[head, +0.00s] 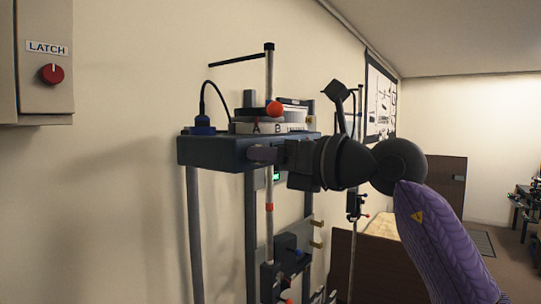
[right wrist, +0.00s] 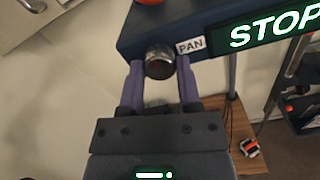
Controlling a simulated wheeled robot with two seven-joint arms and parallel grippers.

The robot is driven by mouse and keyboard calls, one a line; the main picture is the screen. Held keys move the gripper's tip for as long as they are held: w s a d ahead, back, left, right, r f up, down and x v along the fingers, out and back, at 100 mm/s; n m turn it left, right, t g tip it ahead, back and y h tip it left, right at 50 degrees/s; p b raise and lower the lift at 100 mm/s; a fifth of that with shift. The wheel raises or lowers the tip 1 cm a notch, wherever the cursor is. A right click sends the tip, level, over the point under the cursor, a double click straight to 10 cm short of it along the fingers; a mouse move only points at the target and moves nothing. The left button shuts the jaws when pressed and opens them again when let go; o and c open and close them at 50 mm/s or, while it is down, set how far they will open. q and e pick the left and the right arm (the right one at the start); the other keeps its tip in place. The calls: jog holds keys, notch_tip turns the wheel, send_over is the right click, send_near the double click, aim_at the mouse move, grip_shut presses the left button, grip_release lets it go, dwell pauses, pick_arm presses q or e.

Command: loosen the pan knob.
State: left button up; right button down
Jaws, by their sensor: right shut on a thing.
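The pan knob (right wrist: 160,60) is a round dark metal knob on the edge of a dark blue head block, beside a white PAN label (right wrist: 191,46) in the right wrist view. My right gripper (right wrist: 160,76) is shut on the knob, with one purple finger on each side of it. In the head view my right gripper (head: 258,153) reaches in from the right to the front of the dark blue block (head: 205,153), and the knob is hidden there. My left gripper is not in view.
A lit STOP sign (right wrist: 274,28) is right of the label. A LATCH panel with a red knob (head: 52,74) hangs at the left.

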jog(key=shift+n, duration=9.1)
jog(key=shift+c, duration=1.4)
grip_release()
